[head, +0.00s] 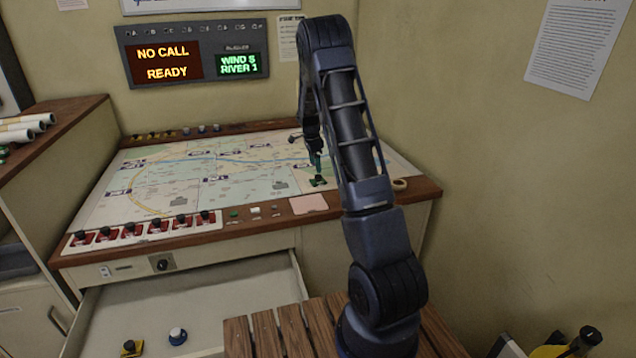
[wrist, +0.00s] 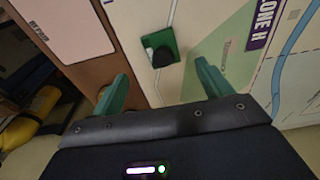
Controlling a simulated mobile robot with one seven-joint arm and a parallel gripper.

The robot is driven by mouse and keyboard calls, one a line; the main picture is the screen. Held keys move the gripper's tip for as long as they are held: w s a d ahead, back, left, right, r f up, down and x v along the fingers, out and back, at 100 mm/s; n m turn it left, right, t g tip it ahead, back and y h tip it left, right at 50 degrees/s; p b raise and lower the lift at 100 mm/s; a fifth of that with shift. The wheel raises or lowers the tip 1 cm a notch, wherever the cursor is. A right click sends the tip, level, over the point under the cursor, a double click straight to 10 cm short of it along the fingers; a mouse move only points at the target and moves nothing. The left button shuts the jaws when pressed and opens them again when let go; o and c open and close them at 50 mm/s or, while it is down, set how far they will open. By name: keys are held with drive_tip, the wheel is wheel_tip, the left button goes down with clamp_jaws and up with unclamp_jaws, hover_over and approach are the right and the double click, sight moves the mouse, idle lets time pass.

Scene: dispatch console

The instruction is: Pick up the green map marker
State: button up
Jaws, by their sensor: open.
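The green map marker (head: 318,182) lies on the right part of the map table. In the wrist view the marker (wrist: 173,38) is a green square base with a black knob, and a small white patch shows beside the knob. It lies on the map near the wooden edge. My gripper (head: 316,162) is above the marker, pointing down at it. In the wrist view its two green fingers (wrist: 163,86) are spread apart with nothing between them. The marker appears ahead of the gap, apart from the fingertips.
The map (head: 215,190) covers the table top. Red-based knobs (head: 130,231) line its front left edge; yellow and blue ones stand behind. A pink sheet (head: 309,204) and tape roll (head: 399,185) lie nearby. The open drawer (head: 215,311) holds a yellow marker (head: 132,348) and a blue-and-white one (head: 177,336).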

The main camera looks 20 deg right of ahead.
sight(318, 175)
drive_tip(key=shift+w+d+f, duration=0.1)
drive_tip(key=shift+d+f, duration=0.15)
drive_tip(key=shift+f, duration=1.05)
drive_tip(key=shift+w+d+f, duration=0.1)
drive_tip(key=shift+d+f, duration=0.15)
drive_tip(key=shift+f, duration=1)
drive_tip(key=shift+d+f, duration=0.25)
drive_tip(key=shift+f, duration=1.05)
drive_tip(key=c, duration=1.1)
drive_tip(key=shift+r, duration=0.15)
